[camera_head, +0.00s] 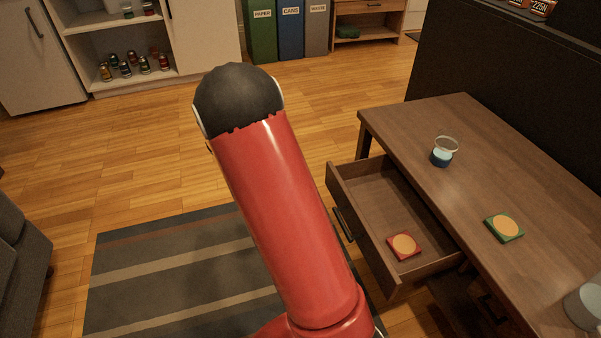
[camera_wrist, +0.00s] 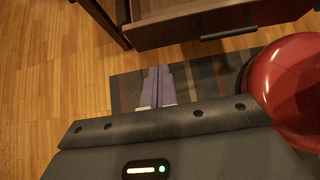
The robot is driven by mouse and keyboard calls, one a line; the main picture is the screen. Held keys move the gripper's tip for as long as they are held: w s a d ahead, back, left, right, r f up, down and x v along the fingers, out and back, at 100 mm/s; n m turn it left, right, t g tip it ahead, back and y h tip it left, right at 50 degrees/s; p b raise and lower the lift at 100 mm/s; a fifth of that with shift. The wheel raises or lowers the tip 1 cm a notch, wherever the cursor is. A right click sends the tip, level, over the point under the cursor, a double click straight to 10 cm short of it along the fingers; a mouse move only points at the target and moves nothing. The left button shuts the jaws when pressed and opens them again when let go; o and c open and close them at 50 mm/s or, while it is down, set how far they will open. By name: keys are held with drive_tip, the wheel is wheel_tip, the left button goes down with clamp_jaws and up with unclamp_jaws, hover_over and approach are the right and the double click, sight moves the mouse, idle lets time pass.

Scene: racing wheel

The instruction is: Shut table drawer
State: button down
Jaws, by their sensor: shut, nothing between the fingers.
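The wooden table (camera_head: 500,145) stands at the right in the head view. Its drawer (camera_head: 375,190) is pulled out to the left, with a coaster-like red square with an orange disc (camera_head: 404,246) inside. In the wrist view the drawer front (camera_wrist: 180,30) and handle (camera_wrist: 229,33) are at the top. My gripper (camera_wrist: 158,75) is shut and empty, its fingertips apart from the handle, below and left of it in the picture. The head view does not show my gripper.
A striped rug (camera_head: 160,270) lies on the floor. Open floor spreads left of the table.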

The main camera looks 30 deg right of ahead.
drive_tip(key=b, duration=0.1)
approach(335, 180)
wheel_tip(335, 180, down, 4)
drive_tip(key=d, duration=0.3)
drive_tip(key=shift+s, duration=0.4)
drive_tip(key=shift+s+d, duration=0.15)
drive_tip(key=shift+d, duration=0.5)
drive_tip(key=s+d+p, duration=0.1)
drive_tip(key=s+d, duration=0.3)
drive_tip(key=d, duration=1.3)
